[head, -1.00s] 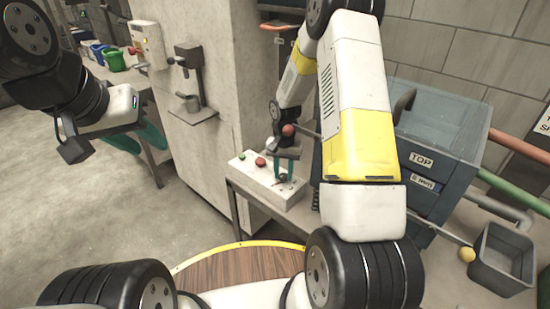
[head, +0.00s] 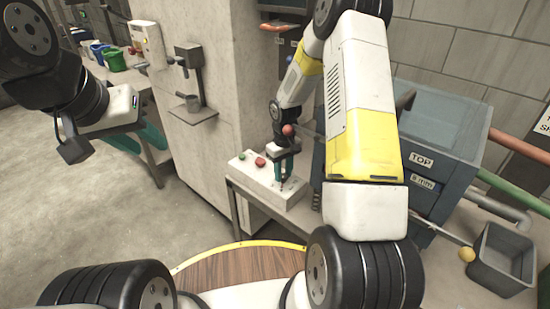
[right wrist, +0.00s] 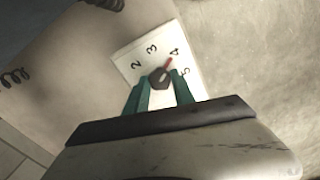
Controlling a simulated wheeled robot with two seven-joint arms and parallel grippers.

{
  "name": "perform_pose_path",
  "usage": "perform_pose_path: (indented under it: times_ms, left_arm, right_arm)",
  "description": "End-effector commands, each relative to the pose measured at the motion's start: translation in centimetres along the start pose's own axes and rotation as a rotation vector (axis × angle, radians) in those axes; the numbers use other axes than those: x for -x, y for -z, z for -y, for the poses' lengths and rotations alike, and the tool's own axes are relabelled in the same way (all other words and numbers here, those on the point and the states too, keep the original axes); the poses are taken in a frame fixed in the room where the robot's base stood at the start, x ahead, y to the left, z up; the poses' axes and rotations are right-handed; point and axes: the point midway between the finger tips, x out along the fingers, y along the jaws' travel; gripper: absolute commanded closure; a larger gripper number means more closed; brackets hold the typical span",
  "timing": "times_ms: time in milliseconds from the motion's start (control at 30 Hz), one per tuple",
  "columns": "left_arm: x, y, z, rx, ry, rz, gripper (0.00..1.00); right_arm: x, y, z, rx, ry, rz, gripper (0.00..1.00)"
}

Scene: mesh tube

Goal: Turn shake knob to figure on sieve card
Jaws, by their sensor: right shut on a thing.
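The shake knob (right wrist: 159,78) is a small dark knob with a red pointer on a white dial plate (right wrist: 135,60) marked 2, 3, 4 and 5. In the right wrist view the pointer is towards the 4. My right gripper (head: 284,177) has its teal fingers shut on the knob, one on each side; the fingers also show in the right wrist view (right wrist: 160,92). The dial is on a pale control box (head: 262,182). My left gripper (head: 140,141) is open and empty at the left, away from the box. I cannot make out a sieve card for certain.
Green (head: 242,156) and red (head: 260,162) buttons are on the same box. A blue-grey sieve unit (head: 455,130) with "TOP" and "8 mm" labels stands right of my right arm. A grey bin (head: 505,258) is at the lower right. A pale pillar (head: 225,75) stands behind the box.

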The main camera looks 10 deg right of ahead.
Motion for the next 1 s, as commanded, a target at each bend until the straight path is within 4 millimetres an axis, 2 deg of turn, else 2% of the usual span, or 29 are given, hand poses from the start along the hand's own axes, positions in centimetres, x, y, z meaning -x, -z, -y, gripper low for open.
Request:
perform_pose_path:
  times_ms: [600,1000]
  left_arm:
    - [0.00,0.00,0.00,0.000,0.000,0.000,0.64]
    - [0.00,0.00,0.00,0.000,0.000,0.000,0.64]
  right_arm:
    - [0.00,-0.05,-0.09,0.570,0.001,0.002,1.00]
    - [0.01,-0.02,-0.14,0.805,-0.001,0.001,1.00]
